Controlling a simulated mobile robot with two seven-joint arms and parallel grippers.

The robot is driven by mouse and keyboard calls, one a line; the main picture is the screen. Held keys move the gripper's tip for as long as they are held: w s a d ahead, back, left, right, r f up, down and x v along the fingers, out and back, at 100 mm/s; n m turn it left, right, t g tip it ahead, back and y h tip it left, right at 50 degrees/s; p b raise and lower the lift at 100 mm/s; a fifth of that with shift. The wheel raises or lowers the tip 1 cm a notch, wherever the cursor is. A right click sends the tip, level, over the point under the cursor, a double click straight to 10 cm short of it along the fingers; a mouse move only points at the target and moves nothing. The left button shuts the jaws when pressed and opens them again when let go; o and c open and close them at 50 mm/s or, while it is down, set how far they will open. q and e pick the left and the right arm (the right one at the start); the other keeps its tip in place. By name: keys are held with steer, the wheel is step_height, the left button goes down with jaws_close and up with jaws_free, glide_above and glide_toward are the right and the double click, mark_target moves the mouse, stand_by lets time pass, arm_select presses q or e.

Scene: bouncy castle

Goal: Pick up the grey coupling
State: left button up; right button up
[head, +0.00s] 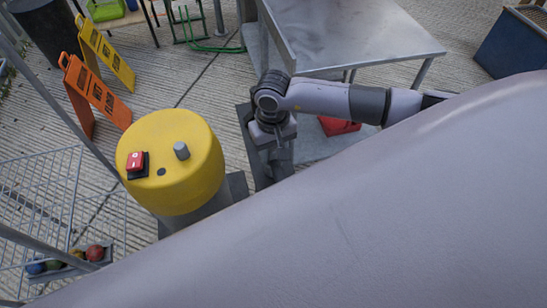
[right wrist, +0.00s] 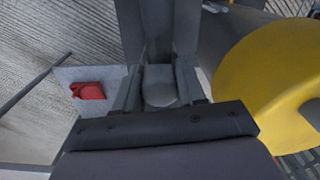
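A small upright grey cylinder (head: 181,150), which looks like the grey coupling, stands on the yellow drum (head: 189,187) in the head view. My right gripper (head: 273,165) is to the right of the drum, apart from that cylinder, and points down over a dark grey stand. In the right wrist view its two fingers (right wrist: 156,88) are spread apart. A grey rounded piece (right wrist: 160,86) shows between or beyond them; I cannot tell what it is or whether it is touched. The yellow drum (right wrist: 265,75) is at the right there. My left gripper is out of view.
A red object (head: 338,126) lies under my right arm, beside a metal table (head: 350,35). Orange (head: 97,92) and yellow (head: 106,55) signs stand at left, near a wire rack (head: 45,190) with several balls.

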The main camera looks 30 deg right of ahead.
steer(key=c, duration=0.4)
steer(key=shift+r, duration=0.1)
